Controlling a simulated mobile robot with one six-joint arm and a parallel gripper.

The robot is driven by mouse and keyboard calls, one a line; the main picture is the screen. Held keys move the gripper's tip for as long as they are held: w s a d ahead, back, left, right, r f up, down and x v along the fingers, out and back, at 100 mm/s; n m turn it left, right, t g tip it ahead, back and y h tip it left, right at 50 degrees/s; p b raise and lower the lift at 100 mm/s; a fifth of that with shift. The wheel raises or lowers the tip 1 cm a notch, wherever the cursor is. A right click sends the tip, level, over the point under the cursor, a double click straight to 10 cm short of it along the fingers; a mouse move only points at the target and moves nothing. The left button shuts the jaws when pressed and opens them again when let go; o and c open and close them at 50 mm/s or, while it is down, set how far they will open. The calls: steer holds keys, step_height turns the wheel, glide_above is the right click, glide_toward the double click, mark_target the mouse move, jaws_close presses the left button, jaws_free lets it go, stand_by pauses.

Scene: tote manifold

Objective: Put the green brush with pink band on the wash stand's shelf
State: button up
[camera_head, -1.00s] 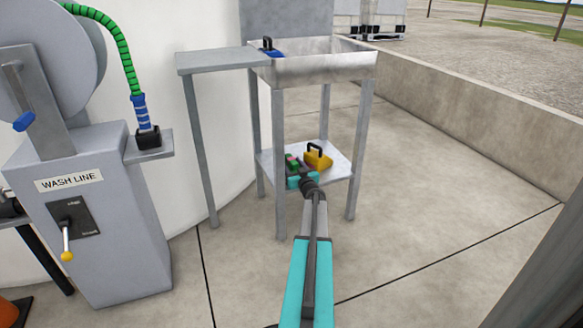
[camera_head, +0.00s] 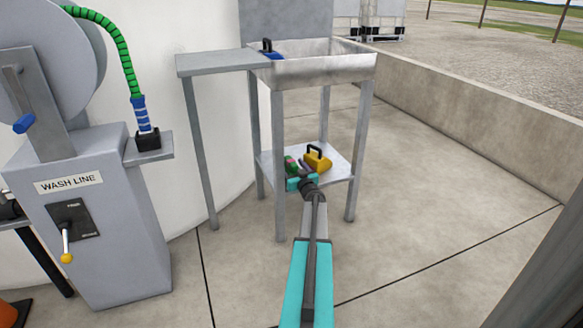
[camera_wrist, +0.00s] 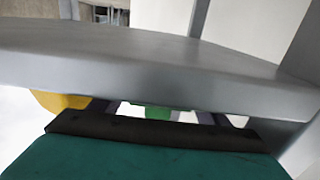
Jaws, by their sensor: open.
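The green brush with pink band (camera_head: 290,162) is at the left part of the wash stand's lower shelf (camera_head: 340,168). It appears to rest there, but its underside is hidden by my gripper. My gripper (camera_head: 297,176) is open, right at the brush, at the near left of the shelf. In the wrist view a green part of the brush (camera_wrist: 157,112) shows between dark fingers, partly hidden by a grey metal piece across the picture and by my gripper's body. I cannot tell whether the fingers touch the brush.
A yellow brush (camera_head: 320,162) with a black handle stands beside it on the shelf. A stand leg (camera_head: 279,200) is close to my gripper's left. The sink (camera_head: 315,70) is above, with a blue brush (camera_head: 270,49) at its left edge. The floor to the right is clear.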

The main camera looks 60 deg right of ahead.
steer(key=p+v, duration=0.3)
steer(key=v, duration=0.8)
steer(key=shift+s+a, duration=0.25)
steer(key=shift+s, duration=0.05)
steer(key=shift+s, duration=0.1)
stand_by(0.6)
